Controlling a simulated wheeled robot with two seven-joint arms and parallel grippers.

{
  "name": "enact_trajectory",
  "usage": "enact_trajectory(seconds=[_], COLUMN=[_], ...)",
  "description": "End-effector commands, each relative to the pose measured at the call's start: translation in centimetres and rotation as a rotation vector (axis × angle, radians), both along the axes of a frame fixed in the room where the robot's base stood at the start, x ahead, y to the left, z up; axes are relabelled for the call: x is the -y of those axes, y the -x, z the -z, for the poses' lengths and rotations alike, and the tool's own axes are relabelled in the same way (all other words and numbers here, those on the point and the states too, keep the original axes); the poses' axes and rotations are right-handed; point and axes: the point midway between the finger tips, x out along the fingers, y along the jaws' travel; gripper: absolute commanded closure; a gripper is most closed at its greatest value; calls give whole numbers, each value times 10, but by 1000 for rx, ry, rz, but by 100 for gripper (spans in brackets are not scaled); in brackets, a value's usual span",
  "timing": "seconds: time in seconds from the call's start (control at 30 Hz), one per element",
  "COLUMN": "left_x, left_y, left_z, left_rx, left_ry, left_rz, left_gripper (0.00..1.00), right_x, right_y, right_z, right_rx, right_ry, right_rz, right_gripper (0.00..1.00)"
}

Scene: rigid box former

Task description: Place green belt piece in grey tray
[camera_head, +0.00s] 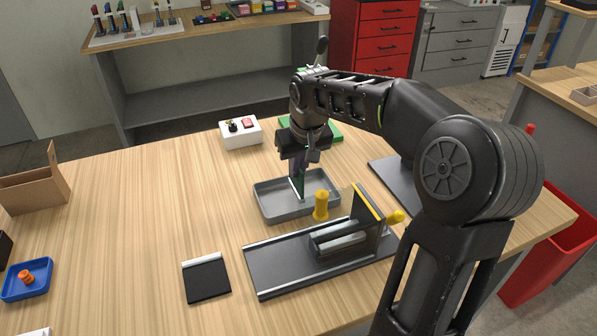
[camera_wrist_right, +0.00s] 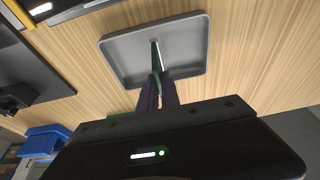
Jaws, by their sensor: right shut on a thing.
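The grey tray (camera_head: 266,204) lies on the wooden table near its middle, and it also shows in the right wrist view (camera_wrist_right: 118,52). My right gripper (camera_head: 299,172) points down over the tray, its fingers shut on the green belt piece (camera_head: 300,188). The belt piece is thin and upright, with its lower end inside the tray's outline; whether it touches the tray floor I cannot tell. In the right wrist view the green belt piece (camera_wrist_right: 156,58) sticks out beyond the fingertips (camera_wrist_right: 159,80). My left gripper is not in view.
A box-former fixture (camera_head: 320,250) with yellow knobs stands in front of the tray. A white switch box (camera_head: 240,133) and a green plate (camera_head: 330,132) are behind it. A black pad (camera_head: 206,280), a blue tray (camera_head: 40,275) and a cardboard box (camera_head: 40,190) lie left. The table's left middle is clear.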

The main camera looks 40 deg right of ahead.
Motion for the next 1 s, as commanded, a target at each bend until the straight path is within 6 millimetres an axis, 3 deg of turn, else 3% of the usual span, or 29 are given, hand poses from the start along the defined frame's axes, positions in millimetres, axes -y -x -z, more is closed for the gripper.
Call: enact_trajectory(seconds=[0.13,0.5,0.53,0.8,1.0], left_x=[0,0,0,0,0], left_y=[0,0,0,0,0], left_z=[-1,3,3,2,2], left_rx=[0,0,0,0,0], left_ry=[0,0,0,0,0], left_rz=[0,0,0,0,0], left_gripper=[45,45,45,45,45], right_x=[0,0,0,0,0], right_y=[0,0,0,0,0], right_z=[16,20,20,19,19], right_rx=[-1,1,0,0,0], right_ry=[-1,0,0,0,0], right_rz=[1,0,0,0,0], right_gripper=[100,100,92,71,71])
